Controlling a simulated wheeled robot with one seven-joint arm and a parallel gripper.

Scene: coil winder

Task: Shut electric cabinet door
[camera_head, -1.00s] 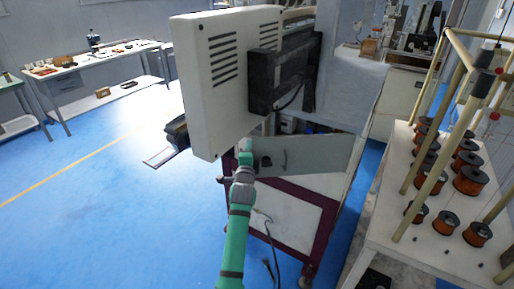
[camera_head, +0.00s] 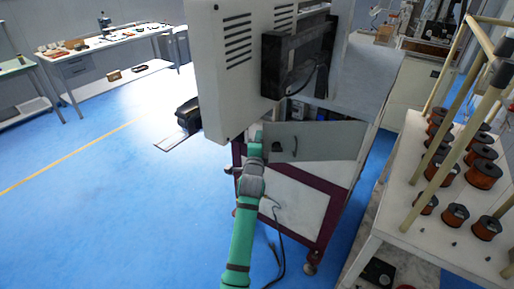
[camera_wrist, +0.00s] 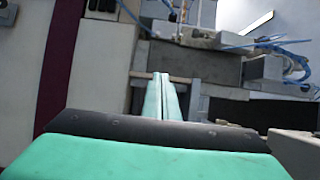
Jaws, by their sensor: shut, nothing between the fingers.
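The electric cabinet door appears to be the light grey panel (camera_head: 325,140) with a small dark handle, low on the machine in the head view. Dark parts show above its top edge, so it seems to stand open; its hinge side is not clear. My gripper (camera_wrist: 162,98) is shut and empty in the wrist view, its green fingers together. It points towards grey machine parts, and contact cannot be told. In the head view my arm reaches up to the panel's left end, and the fingertips are not clearly seen there.
A large cream box (camera_head: 225,75) with vents overhangs my arm's end. A maroon frame (camera_head: 325,205) with white panels stands below the door. A spool table (camera_head: 400,205) with upright poles is close on the right. Blue floor at left is free.

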